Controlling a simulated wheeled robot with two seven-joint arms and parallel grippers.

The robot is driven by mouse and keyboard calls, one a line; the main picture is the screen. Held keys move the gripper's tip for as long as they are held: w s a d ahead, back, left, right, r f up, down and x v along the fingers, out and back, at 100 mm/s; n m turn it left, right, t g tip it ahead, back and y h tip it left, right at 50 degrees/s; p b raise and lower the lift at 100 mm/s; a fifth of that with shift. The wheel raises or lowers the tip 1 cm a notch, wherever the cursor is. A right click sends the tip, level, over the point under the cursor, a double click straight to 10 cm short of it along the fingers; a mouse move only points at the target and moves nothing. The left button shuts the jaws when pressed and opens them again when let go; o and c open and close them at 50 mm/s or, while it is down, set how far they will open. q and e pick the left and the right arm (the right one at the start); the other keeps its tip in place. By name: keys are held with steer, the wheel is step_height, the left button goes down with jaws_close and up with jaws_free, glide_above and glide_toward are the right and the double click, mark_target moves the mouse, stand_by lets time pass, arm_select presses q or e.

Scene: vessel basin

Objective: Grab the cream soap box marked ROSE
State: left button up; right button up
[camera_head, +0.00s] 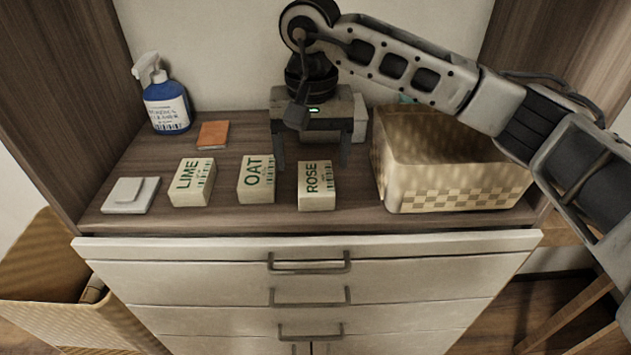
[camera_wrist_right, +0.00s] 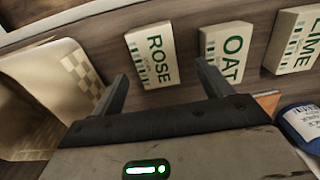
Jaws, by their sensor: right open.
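The cream soap box marked ROSE (camera_head: 317,187) lies on the wooden top, label up, between the OAT box and a basket. It also shows in the right wrist view (camera_wrist_right: 150,56), beyond the fingertips. My right gripper (camera_head: 312,165) is open and empty; in the head view its fingers hang just behind the ROSE box, and in the right wrist view (camera_wrist_right: 163,72) they point toward the ROSE and OAT boxes. The OAT box (camera_head: 257,180) and LIME box (camera_head: 192,183) lie to the left in the head view. My left gripper is not in view.
A checkered basket (camera_head: 455,200) stands right of the ROSE box. A white soap or dish (camera_head: 130,195), an orange block (camera_head: 213,134) and a blue spray bottle (camera_head: 168,108) are at left. A pale object (camera_head: 360,118) is partly hidden behind my gripper. Drawers (camera_head: 310,275) are below.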

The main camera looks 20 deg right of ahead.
mark_target(315, 174)
steer(key=f, duration=0.3)
steer(key=f+p, duration=0.1)
steer(key=f, duration=0.1)
steer(key=shift+w+d, duration=0.1)
steer(key=shift+d, duration=0.2)
steer(key=shift+r, duration=0.1)
steer(key=c, duration=1.1)
